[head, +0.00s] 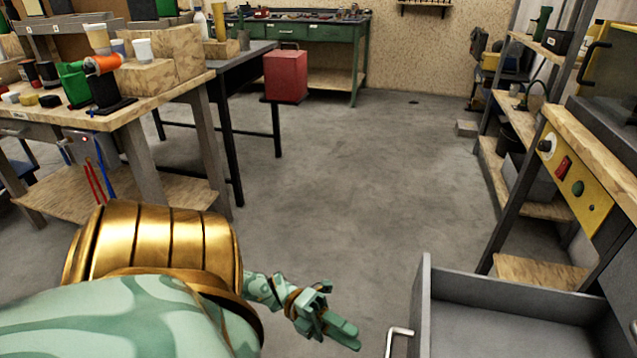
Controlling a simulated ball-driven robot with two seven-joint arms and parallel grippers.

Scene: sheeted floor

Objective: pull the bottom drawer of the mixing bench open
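A grey drawer (426,310) stands pulled out at the lower right, its empty inside visible from above. Its pale bar handle (397,342) sticks out from the left-facing front, cut by the bottom edge of the view. The bench body that it belongs to is mostly out of view, so I cannot tell which drawer of the stack it is. My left gripper (342,333) is a short way left of the handle, apart from it. Its green fingers lie close together with nothing visible between them. My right gripper is not in view.
A wooden workbench (165,84) with cups and bottles stands at the left. A red box (286,76) and a green bench (330,32) are at the back. A yellow-panelled bench (583,180) and shelving stand at the right. The middle concrete floor (370,170) is clear.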

